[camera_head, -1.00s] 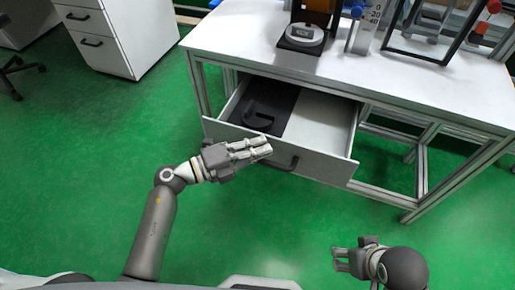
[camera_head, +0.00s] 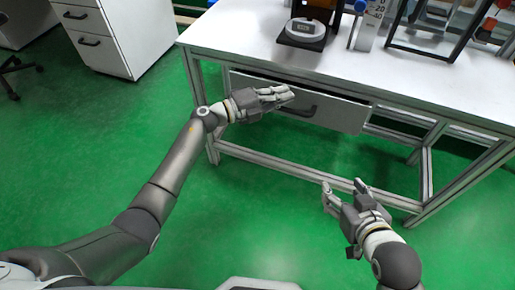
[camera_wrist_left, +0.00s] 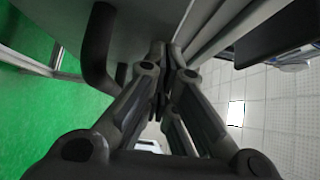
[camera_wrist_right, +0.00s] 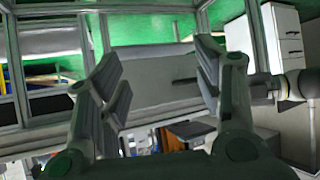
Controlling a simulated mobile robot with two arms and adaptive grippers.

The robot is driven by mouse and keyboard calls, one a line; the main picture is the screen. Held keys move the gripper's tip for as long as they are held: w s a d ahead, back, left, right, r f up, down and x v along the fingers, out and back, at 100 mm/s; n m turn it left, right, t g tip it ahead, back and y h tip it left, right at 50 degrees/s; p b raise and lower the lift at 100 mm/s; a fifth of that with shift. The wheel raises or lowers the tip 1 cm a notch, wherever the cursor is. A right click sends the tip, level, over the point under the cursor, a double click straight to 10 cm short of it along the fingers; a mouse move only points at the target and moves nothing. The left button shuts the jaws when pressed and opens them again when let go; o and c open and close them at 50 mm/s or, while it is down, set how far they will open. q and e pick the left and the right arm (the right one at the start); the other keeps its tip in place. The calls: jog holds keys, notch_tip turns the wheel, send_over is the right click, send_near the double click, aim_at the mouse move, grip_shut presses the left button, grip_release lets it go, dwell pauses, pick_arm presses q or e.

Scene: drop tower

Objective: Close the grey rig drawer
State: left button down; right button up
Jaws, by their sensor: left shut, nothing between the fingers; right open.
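The grey rig drawer (camera_head: 335,112) sits under the white table, its front close to the frame and only a narrow dark gap showing along its top in the head view. Its dark handle (camera_head: 298,108) is on the front; the handle also shows in the left wrist view (camera_wrist_left: 97,50). My left gripper (camera_head: 290,95) is shut and empty, its fingertips at the upper part of the drawer front beside the handle. Whether they touch it I cannot tell. My right gripper (camera_head: 343,186) is open and empty, below and in front of the drawer, apart from it.
The white table (camera_head: 340,70) carries a device with a round grey base (camera_head: 304,30) and a dark frame (camera_head: 425,45). A metal leg frame (camera_head: 427,170) stands at right. A white cabinet (camera_head: 105,40) is at back left. The green floor in front is clear.

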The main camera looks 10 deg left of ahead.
pick_arm(q)
jog(key=shift+w+d, duration=0.2)
jog(key=shift+w, duration=0.6)
jog(key=shift+w+r, duration=0.1)
jog(key=shift+r, duration=0.1)
pick_arm(e)
jog(key=shift+w+a+r+t, duration=0.15)
jog(key=shift+w+r+t, duration=0.2)
jog(key=shift+w+r, duration=0.15)
jog(key=shift+w+a+r+t, duration=0.15)
jog(key=shift+w+r+t, duration=0.2)
jog(key=shift+w+r, duration=0.1)
pick_arm(q)
jog(key=shift+r, duration=0.1)
